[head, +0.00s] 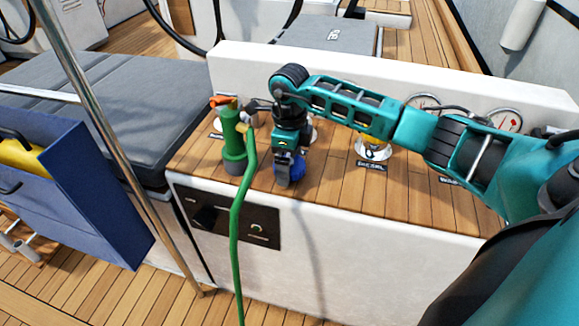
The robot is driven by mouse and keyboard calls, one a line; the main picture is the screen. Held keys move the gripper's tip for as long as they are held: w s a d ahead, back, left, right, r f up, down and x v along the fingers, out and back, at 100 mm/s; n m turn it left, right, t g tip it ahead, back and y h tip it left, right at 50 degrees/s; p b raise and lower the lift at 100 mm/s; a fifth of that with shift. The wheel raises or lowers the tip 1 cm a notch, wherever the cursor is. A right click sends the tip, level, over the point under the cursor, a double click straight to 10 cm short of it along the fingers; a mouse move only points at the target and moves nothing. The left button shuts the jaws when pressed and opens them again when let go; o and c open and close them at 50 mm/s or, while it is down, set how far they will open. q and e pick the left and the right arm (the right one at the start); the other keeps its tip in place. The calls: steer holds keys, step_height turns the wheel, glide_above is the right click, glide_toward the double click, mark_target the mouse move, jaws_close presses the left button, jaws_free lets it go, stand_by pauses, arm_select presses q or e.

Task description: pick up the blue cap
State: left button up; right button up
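The blue cap (298,170) is low on the wooden top of the white console, partly hidden by my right gripper. My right gripper (284,180) comes in from the right and points down at the cap. Its dark fingers overlap the cap's left side in the head view. Whether the fingers are closed on the cap or only around or in front of it cannot be told. My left gripper is not in view.
A green nozzle (234,150) with a green hose stands just left of my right gripper. A chrome fitting (373,148) stands to the right by a DIESEL label. A steel pole (110,132) and a blue bag (85,190) are at the left.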

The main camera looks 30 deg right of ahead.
steer(key=c, duration=1)
steer(key=shift+r, duration=0.1)
arm_select(q)
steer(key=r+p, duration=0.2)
steer(key=p, duration=0.1)
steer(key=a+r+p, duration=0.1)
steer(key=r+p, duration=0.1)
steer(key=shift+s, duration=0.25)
arm_select(e)
step_height(320, 180, up, 23)
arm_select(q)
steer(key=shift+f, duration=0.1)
